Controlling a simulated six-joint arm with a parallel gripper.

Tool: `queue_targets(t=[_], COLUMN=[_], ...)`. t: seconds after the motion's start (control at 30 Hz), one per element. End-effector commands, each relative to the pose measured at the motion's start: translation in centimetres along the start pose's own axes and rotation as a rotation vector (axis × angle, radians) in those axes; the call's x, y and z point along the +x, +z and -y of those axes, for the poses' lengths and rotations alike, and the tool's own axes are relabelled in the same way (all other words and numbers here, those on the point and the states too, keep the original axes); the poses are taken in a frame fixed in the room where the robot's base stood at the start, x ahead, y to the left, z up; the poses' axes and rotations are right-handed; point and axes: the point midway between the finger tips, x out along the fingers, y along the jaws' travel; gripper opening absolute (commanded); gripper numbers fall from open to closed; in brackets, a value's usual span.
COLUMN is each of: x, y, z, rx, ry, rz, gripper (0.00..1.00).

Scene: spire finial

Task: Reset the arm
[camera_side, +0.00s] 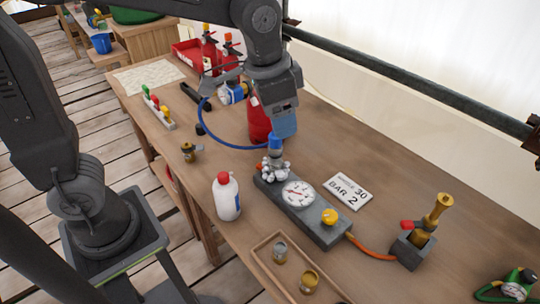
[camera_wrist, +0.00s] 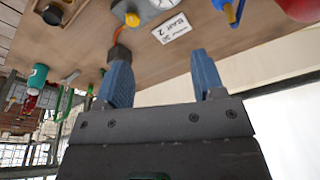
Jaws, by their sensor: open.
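My gripper (camera_side: 283,118) hangs above the middle of the bench in the side view, beside the red cylinder and above the grey gauge block (camera_side: 325,222). Its two blue fingers stand wide apart in the wrist view (camera_wrist: 162,82), with nothing between them. In the side view one finger mostly hides the other.
A red cylinder (camera_side: 258,122) stands close behind my gripper. A white bottle (camera_side: 227,196), a "BAR 2" card (camera_side: 347,193), a wooden tray (camera_side: 265,262) and a brass piece in a dark block (camera_side: 432,222) are nearby. A blue hose (camera_side: 215,137) curves left. A dark rail (camera_side: 390,80) runs behind.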

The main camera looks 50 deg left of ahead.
Motion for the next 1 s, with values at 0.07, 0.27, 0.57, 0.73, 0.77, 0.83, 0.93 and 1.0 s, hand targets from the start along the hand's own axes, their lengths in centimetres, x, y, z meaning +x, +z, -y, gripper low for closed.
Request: queue_targets(t=[0.07,0.27,0.57,0.73,0.77,0.83,0.93,1.0], x=[-1.7,-3.6,-3.2,-3.1,-3.1,-3.1,-3.1,-3.1], y=[2.7,9.3,14.9,15.4,15.4,15.3,15.3,15.3], z=[1.1,2.5,2.8,2.7,2.7,2.7,2.7,2.7], rx=[-0.073,-0.245,-0.397,-0.413,-0.412,-0.412,-0.411,-0.41], ry=[-0.019,-0.065,-0.109,-0.113,-0.113,-0.112,-0.112,-0.112], rz=[-0.051,-0.161,-0.263,-0.271,-0.271,-0.271,-0.271,-0.271], gripper=[0.63,0.63,0.63,0.63,0.63,0.63,0.63,0.63])
